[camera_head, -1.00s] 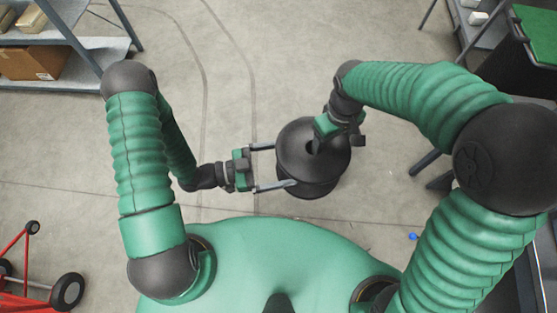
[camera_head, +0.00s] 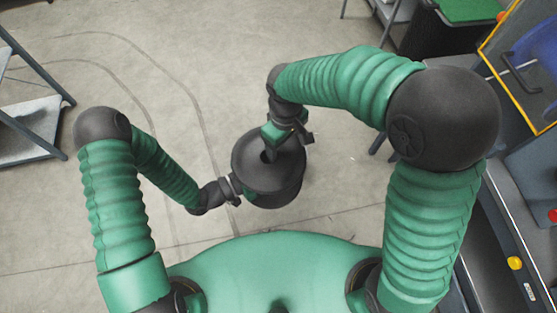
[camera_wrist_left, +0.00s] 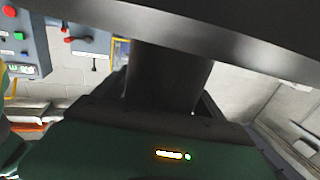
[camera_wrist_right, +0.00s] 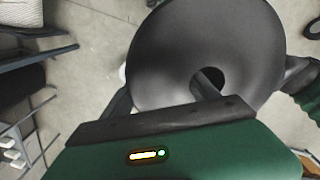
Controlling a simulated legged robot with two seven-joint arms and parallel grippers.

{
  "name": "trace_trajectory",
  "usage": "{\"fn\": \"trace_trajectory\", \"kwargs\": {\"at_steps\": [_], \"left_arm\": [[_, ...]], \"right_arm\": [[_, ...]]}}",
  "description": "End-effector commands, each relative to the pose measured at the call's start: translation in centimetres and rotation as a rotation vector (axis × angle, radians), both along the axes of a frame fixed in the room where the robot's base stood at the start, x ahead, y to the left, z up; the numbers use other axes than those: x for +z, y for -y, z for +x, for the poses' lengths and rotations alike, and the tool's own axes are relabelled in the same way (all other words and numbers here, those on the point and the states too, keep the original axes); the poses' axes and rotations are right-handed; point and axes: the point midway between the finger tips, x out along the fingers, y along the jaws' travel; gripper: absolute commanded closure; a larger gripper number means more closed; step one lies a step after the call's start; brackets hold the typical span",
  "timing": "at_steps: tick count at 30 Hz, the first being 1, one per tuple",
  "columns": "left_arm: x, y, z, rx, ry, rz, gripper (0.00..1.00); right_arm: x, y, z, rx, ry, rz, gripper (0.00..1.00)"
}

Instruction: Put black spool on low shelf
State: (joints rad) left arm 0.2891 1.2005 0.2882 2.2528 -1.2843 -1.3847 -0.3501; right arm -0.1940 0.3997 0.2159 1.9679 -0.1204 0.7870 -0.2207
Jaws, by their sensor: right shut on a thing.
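The black spool (camera_head: 262,178) is held in front of my body, its round flange facing up. My right gripper (camera_head: 272,150) is shut on it from above. In the right wrist view one finger goes into the centre hole of the spool (camera_wrist_right: 165,55); the other is at the rim. My left gripper (camera_head: 243,189) is at the spool's left side, its fingers hidden under the flange. In the left wrist view the spool's core (camera_wrist_left: 165,75) stands between its fingers; contact is unclear. A grey shelf unit with a low board (camera_head: 28,120) is at the left edge.
Free concrete floor (camera_head: 190,50) lies ahead. A dark bin with a green top (camera_head: 468,10) and another rack (camera_head: 393,10) are at the upper right. A yellow-framed panel (camera_head: 500,40) and a dark machine (camera_head: 510,240) with coloured buttons stand on the right.

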Motion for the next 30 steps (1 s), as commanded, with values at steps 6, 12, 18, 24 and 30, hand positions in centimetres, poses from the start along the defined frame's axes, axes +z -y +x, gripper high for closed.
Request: {"fn": "trace_trajectory", "kwargs": {"at_steps": [6,12,18,24,30], "left_arm": [[0.01,-0.03,0.01,0.0,0.0,0.0,0.5],[0.01,-0.04,0.03,0.001,0.0,0.0,0.76],[0.08,-0.04,0.05,0.001,0.001,-0.001,0.98],[0.08,-0.02,0.03,0.001,0.002,-0.001,0.98],[0.08,-0.02,0.02,0.0,0.002,-0.001,0.98]], "right_arm": [[0.04,-0.01,0.03,0.0,0.001,0.001,1.0],[0.03,0.0,0.0,0.0,0.0,0.0,1.0],[0.04,0.01,-0.02,0.0,-0.001,-0.001,0.27],[0.03,0.01,-0.02,0.0,-0.001,-0.001,0.06],[0.02,0.01,-0.01,0.0,0.0,0.0,0.06]]}}
